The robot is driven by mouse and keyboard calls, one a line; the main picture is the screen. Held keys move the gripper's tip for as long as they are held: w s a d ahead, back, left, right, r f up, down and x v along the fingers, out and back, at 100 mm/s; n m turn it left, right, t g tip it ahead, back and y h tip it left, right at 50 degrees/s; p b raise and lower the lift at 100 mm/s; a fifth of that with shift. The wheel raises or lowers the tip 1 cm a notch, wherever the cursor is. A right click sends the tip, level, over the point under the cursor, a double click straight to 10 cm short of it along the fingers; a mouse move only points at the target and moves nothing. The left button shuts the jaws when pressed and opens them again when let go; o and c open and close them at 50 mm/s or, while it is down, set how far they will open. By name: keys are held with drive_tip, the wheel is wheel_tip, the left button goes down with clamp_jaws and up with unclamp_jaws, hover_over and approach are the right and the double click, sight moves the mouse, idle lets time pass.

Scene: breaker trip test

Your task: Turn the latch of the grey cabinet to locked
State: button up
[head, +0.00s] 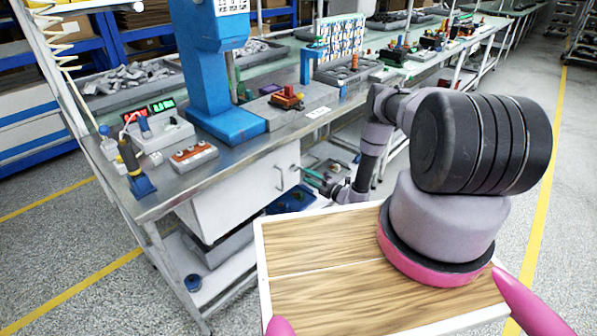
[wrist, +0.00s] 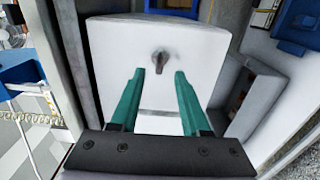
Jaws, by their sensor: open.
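The grey cabinet (head: 235,205) hangs under the workbench, and its pale front panel fills the middle of the wrist view (wrist: 112,50). A small dark latch (wrist: 160,61) sticks out of this panel. Its lever looks roughly upright in the picture, with the narrower end down. My gripper (wrist: 160,72) is open, its two teal fingers pointing at the panel, with the latch between and just beyond the tips. I see no contact. In the head view my gripper (head: 307,174) is by the cabinet's front, right of a bar handle (head: 280,178); the latch is too small to read there.
The metal workbench (head: 225,155) above carries a blue press (head: 205,80), a block with orange buttons (head: 193,155) and other devices. A lower shelf with blue items (head: 292,198) lies beneath. The floor aisle at right is clear.

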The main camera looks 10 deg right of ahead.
sight(292, 170)
drive_tip(key=x, duration=0.6)
clamp_jaws()
